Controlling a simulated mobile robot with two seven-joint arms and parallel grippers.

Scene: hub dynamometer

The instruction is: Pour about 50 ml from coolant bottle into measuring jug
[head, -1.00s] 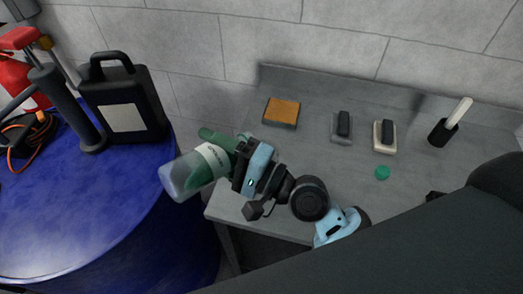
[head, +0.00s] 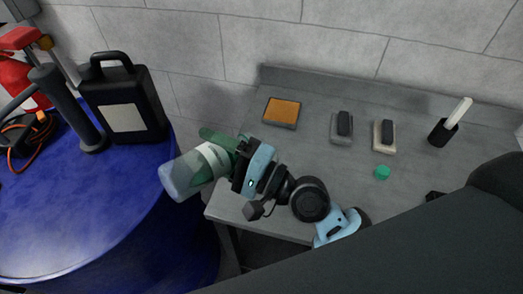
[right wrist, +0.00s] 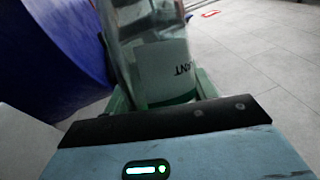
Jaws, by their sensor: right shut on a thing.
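The coolant bottle (head: 183,176) is a see-through bottle with green in it and a white label. My right gripper (head: 226,152) is shut on it, its green fingers on either side. The bottle is tilted, its clear end pointing to the lower left, over the gap between the blue drum and the grey bench. In the right wrist view the bottle (right wrist: 150,45) stretches away from the gripper, with part of the label lettering showing. A green cap (head: 382,172) lies on the bench. I cannot make out a measuring jug. My left gripper is not in view.
The blue drum (head: 70,220) at the left carries a black canister (head: 125,105). The grey bench (head: 300,160) holds an orange-topped block (head: 282,112), two dark-topped blocks (head: 341,128) and a black holder with a white handle (head: 450,122). A block wall stands behind.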

